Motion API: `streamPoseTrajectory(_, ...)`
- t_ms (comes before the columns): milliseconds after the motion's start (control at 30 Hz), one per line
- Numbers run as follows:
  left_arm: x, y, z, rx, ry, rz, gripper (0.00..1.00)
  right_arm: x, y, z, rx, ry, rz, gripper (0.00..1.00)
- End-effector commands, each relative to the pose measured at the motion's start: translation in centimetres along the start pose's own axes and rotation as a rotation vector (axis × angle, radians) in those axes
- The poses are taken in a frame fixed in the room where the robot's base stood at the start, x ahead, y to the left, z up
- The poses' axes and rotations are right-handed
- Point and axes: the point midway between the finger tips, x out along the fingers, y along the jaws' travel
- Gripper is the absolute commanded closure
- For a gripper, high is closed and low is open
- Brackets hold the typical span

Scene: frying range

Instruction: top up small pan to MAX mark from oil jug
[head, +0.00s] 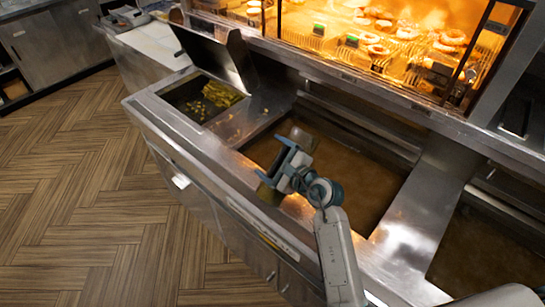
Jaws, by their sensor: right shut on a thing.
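My right gripper (282,168) is shut on a see-through vessel, apparently the oil jug (302,137). Clear wall shows beyond the jaws and an amber part on the near side; the jaws hide its middle, so its tilt is hard to tell. It is over the near left part of a pan of brown oil (355,185) in the steel fryer. A second oil pan (485,255) lies at the right, cut off by the frame. I cannot tell which pan is the small one. No MAX mark is readable. My left gripper is not in view.
A steel bin (190,98) with green pieces and a raised lid (220,55) stands left of the oil pan. A steel divider (415,225) separates the two pans. A lit display case (370,40) with doughnuts stands behind. Wooden floor (90,200) is clear at left.

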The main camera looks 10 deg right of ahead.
Motion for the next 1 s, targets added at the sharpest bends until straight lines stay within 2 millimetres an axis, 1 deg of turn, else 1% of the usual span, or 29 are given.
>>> streamPoseTrajectory(33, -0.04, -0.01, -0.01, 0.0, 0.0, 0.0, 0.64, -0.01, -0.25, 0.23, -0.002, -0.004, -0.005, 0.64)
streamPoseTrajectory(533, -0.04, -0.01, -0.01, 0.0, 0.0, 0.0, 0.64, 0.0, -0.28, 0.18, 0.006, -0.004, -0.003, 0.64)
streamPoseTrajectory(1000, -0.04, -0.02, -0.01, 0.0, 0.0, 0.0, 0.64, 0.15, -0.58, -0.49, 0.14, -0.004, 0.028, 0.64)
